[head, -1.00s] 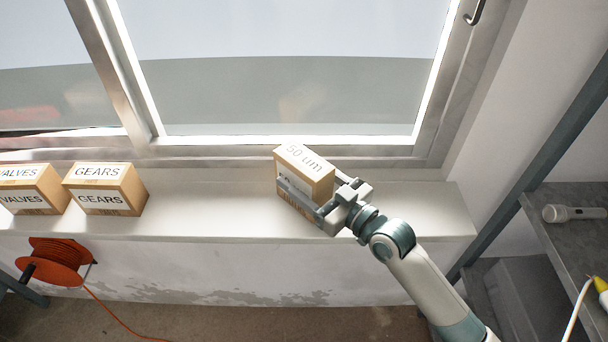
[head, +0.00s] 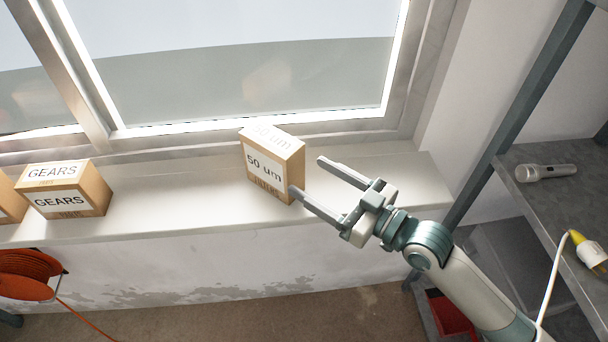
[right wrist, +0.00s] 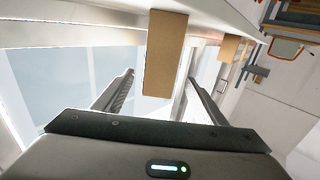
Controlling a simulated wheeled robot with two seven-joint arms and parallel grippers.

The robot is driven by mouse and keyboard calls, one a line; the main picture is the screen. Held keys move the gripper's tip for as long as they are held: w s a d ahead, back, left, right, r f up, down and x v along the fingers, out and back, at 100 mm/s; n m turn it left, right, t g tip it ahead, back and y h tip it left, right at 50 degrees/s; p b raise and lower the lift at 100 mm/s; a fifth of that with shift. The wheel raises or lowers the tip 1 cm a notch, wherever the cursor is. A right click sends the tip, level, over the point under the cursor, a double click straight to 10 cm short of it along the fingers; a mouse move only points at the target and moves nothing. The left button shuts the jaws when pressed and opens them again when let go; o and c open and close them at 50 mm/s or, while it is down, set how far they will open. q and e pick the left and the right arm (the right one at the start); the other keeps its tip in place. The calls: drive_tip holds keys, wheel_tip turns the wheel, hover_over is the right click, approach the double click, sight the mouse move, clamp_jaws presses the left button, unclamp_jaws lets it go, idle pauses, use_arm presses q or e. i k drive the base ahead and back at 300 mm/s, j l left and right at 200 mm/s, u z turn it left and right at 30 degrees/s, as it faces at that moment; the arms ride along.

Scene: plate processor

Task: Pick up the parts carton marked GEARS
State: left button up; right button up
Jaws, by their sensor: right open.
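The carton marked GEARS (head: 66,190) stands on the window sill at the left in the head view. My right gripper (head: 305,174) is open and empty, well to the right of the GEARS carton. A carton marked 50 um (head: 270,166) stands on the sill just left of its fingertips, turned at an angle. In the right wrist view the plain side of a carton (right wrist: 165,52), apparently the 50 um one, shows ahead between the open fingers, and another carton (right wrist: 230,48) shows farther off. My left gripper is not in view.
Another carton (head: 8,200) is cut off at the left edge, beside the GEARS carton. The sill (head: 170,192) is clear between the GEARS and 50 um cartons. An orange cable reel (head: 28,275) is below. A shelf at right holds a flashlight (head: 545,172).

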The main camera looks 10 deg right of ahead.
sight(70, 189)
drive_tip(key=k+u, duration=0.1)
drive_tip(key=u, duration=0.15)
drive_tip(key=k+u, duration=0.25)
drive_tip(key=i+u, duration=0.15)
drive_tip(key=u, duration=0.25)
drive_tip(key=i+l+u, duration=0.15)
drive_tip(key=u, duration=0.25)
